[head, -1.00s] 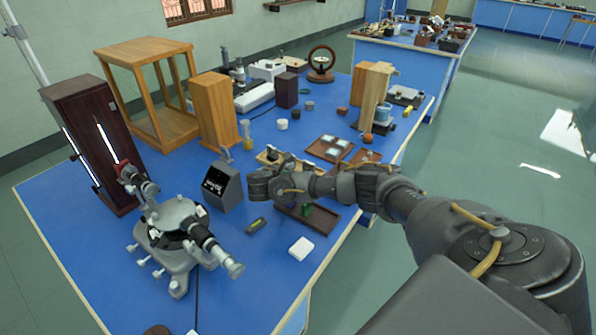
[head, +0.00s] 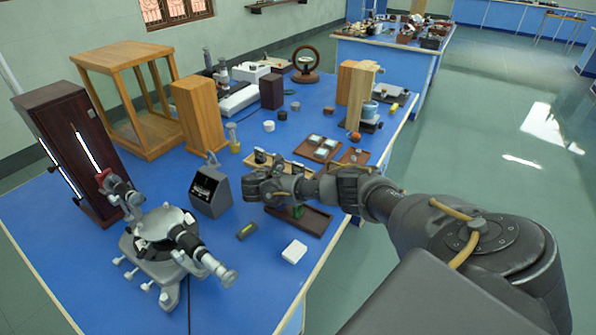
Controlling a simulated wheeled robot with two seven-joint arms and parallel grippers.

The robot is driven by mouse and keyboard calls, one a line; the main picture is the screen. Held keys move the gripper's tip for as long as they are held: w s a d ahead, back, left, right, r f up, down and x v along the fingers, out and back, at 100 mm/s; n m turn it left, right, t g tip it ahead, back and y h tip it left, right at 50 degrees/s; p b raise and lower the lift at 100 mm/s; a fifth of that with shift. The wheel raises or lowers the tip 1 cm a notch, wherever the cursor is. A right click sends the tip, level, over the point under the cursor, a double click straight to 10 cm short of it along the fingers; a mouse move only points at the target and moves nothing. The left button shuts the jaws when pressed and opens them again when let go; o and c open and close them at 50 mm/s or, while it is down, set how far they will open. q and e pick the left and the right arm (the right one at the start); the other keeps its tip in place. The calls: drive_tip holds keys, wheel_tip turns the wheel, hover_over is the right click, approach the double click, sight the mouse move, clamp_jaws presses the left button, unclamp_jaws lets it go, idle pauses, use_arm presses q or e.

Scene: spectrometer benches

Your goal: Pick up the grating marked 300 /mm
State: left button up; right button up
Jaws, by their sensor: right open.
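No marking of 300 /mm is legible, so I cannot tell which piece is that grating. Two small pale plates lie in a brown tray (head: 303,152) right of centre on the blue bench. A light wooden rack (head: 278,157) with small dark-marked pieces stands just behind my right gripper, which partly hides it. My right gripper (head: 253,188) is open above the bench, its fingers pointing left, with nothing seen between them. Its arm comes in from the right. My left gripper is out of view.
A spectrometer (head: 160,238) stands at the front left, beside a dark lamp housing (head: 70,150). A dark sloped box (head: 211,190) is close left of my gripper. A brown tray (head: 312,222) lies beneath my arm. A white block (head: 294,251) and a small level (head: 246,231) lie in front.

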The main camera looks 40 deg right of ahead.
sight(297, 169)
drive_tip(key=x, duration=0.4)
drive_tip(key=shift+s+d+r, duration=0.15)
drive_tip(key=shift+s+r, duration=0.05)
drive_tip(key=shift+s, duration=0.05)
drive_tip(key=shift+w+d+f, duration=0.1)
drive_tip(key=shift+d+f, duration=0.05)
drive_tip(key=shift+d, duration=0.2)
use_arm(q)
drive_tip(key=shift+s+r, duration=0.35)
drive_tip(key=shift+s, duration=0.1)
use_arm(e)
drive_tip(key=c, duration=1.1)
